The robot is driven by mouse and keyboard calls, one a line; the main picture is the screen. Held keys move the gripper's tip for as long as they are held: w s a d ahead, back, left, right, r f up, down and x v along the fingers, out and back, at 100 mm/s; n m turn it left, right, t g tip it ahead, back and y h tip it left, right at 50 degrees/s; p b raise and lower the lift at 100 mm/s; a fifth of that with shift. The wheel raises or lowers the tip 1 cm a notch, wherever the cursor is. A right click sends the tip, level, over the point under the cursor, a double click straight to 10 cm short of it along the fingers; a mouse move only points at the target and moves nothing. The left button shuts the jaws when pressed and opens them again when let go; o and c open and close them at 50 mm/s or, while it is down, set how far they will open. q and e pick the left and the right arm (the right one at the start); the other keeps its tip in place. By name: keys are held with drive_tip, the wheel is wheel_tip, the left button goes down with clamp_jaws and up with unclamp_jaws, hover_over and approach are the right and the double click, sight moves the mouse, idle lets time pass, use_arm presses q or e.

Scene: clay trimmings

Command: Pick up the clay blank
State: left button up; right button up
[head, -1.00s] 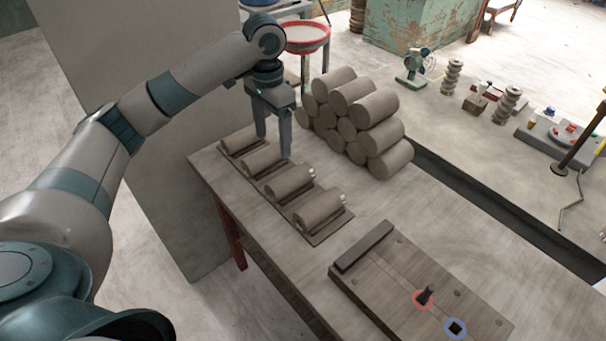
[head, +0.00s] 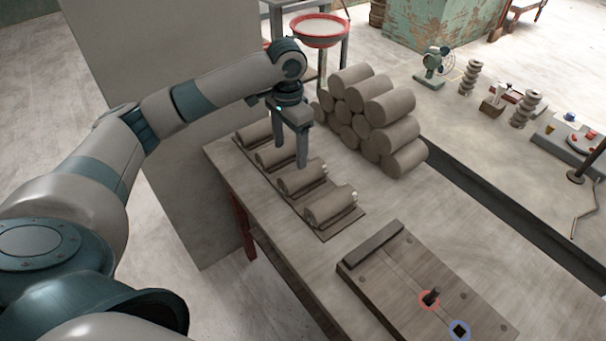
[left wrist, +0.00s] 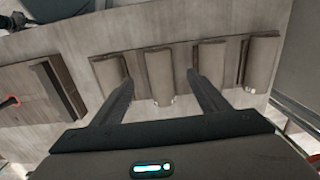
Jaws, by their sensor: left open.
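Several grey-brown clay blanks lie in a row on a wooden rack (head: 352,224) on the table. The nearest blank (head: 330,206) and the one behind it (head: 300,179) show small pale ends at the right. My left gripper (head: 290,153) is open and empty, pointing down above the row. In the left wrist view, its fingertips (left wrist: 160,79) lie on either side of the second blank from the left (left wrist: 159,80), apart from it as far as I can tell. In the head view the fingers partly hide the middle blanks. My right gripper is not in view.
A stack of larger clay cylinders (head: 385,110) stands close to the right of the row. A wooden board (head: 400,285) with a raised bar and red and blue marks lies nearer on the table (head: 470,225). A tall grey panel (head: 165,90) stands at the left.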

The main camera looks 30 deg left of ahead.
use_arm(q)
hover_over(291, 176)
wheel_tip(291, 176, down, 5)
drive_tip(key=shift+w+a+f+p, duration=0.1)
drive_tip(key=shift+w+f+p, duration=0.05)
drive_tip(key=shift+p, duration=0.3)
drive_tip(key=shift+f, duration=0.4)
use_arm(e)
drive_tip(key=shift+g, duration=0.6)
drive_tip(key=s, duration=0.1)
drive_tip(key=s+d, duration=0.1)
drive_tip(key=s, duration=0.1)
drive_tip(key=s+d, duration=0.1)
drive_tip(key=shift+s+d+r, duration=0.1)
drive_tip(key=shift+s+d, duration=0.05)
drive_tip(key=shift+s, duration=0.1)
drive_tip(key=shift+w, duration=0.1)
use_arm(q)
drive_tip(key=shift+f+p, duration=0.45)
drive_tip(key=shift+f, duration=0.15)
wheel_tip(291, 176, down, 3)
drive_tip(key=shift+f+p, duration=0.1)
drive_tip(key=shift+p, duration=0.4)
drive_tip(key=shift+f, duration=0.45)
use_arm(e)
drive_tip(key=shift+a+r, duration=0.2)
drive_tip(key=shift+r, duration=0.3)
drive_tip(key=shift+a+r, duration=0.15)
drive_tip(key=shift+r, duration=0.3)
